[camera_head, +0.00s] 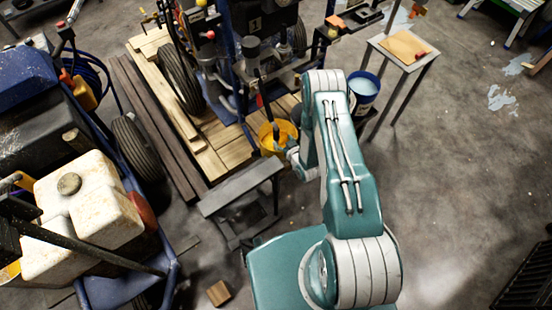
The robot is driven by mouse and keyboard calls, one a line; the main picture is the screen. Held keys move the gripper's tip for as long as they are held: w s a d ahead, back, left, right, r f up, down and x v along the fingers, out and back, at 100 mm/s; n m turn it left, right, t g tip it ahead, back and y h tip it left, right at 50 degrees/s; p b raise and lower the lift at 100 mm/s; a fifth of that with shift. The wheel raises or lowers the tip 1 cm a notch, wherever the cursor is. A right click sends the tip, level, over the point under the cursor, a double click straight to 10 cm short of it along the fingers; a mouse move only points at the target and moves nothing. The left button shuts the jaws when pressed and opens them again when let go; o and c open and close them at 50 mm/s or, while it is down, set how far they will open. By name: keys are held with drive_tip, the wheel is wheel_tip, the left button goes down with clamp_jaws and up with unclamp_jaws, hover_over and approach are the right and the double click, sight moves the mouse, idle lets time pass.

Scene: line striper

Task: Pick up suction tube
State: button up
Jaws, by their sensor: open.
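The suction tube (268,112) appears as a thin dark tube running down from the line striper (235,70) into a yellow bucket (265,134). Its lower end is hidden in the bucket. My teal and white arm reaches up the picture and folds back down, with its wrist beside the bucket's right side. My gripper (283,145) is small in view at the bucket's near right edge and is open. It is close to the tube, but I cannot tell whether they touch. My own arm hides part of this area.
A blue bucket (364,88) of pale liquid stands right of my arm, beside a small table (402,60). A grey step bench (240,190) stands below the yellow bucket. A cart with a white tank (85,210) fills the left.

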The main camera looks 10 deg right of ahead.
sight(278, 136)
drive_tip(key=x, duration=0.5)
drive_tip(key=shift+w+a, duration=0.25)
drive_tip(key=shift+w, duration=0.1)
drive_tip(key=shift+c, duration=0.4)
drive_tip(key=shift+r, duration=0.1)
clamp_jaws()
